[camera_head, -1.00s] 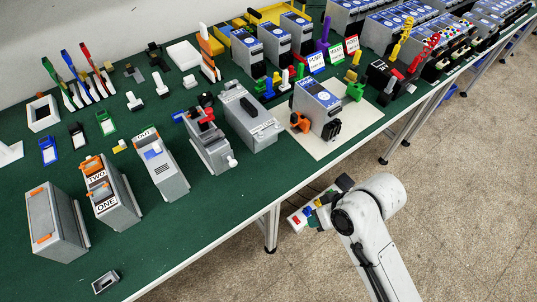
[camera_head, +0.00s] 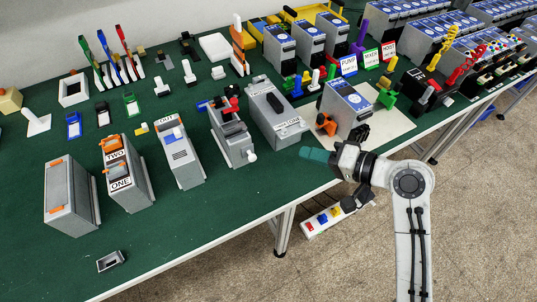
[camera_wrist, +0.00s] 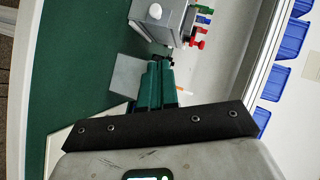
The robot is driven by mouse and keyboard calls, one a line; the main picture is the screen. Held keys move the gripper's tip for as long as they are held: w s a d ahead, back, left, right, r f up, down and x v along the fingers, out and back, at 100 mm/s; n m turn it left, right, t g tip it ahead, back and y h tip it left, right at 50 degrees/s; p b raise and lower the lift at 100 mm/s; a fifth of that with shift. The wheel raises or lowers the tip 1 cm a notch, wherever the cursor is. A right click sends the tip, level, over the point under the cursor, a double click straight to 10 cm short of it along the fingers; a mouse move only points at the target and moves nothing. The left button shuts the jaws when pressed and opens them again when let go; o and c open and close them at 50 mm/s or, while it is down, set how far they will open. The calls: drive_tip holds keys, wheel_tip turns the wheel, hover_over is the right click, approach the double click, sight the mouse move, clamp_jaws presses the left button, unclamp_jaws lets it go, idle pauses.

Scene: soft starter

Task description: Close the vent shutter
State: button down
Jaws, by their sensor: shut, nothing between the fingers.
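My gripper (camera_head: 306,153) has dark green fingers pressed together with nothing between them. It points left over the front edge of the table, and it also shows in the wrist view (camera_wrist: 155,65). I cannot tell for certain which unit carries the vent shutter. A grey box with dark slots and a blue tab (camera_head: 181,153) stands left of my gripper, well apart from it. Nearer is a grey unit with a white knob (camera_head: 233,138) and red and black parts on top. A grey box with a white knob (camera_wrist: 168,20) shows beyond the fingertips in the wrist view.
A long grey box with a black handle (camera_head: 276,112) stands just behind my gripper. A blue-faced unit (camera_head: 347,107) with an orange part stands at right. A power strip (camera_head: 325,220) hangs below the table edge.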

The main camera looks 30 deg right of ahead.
drive_tip(key=p, duration=0.1)
approach(251, 152)
drive_tip(key=w, duration=0.2)
drive_tip(key=w+d, duration=0.1)
drive_tip(key=shift+w, duration=0.4)
drive_tip(key=shift+a+f+p, duration=0.2)
drive_tip(key=shift+a+p, duration=0.05)
drive_tip(key=shift+a, duration=0.25)
drive_tip(key=shift+a+f+p, duration=0.2)
drive_tip(key=shift+a+f, duration=0.05)
drive_tip(key=shift+a, duration=0.3)
drive_tip(key=shift+w+a+f, duration=0.15)
drive_tip(key=shift+a+f, duration=0.25)
drive_tip(key=shift+a, duration=0.15)
drive_tip(key=a+p, duration=0.1)
drive_tip(key=a, duration=0.1)
drive_tip(key=shift+a+r, duration=0.1)
drive_tip(key=shift+a, duration=0.25)
drive_tip(key=shift+d, duration=0.1)
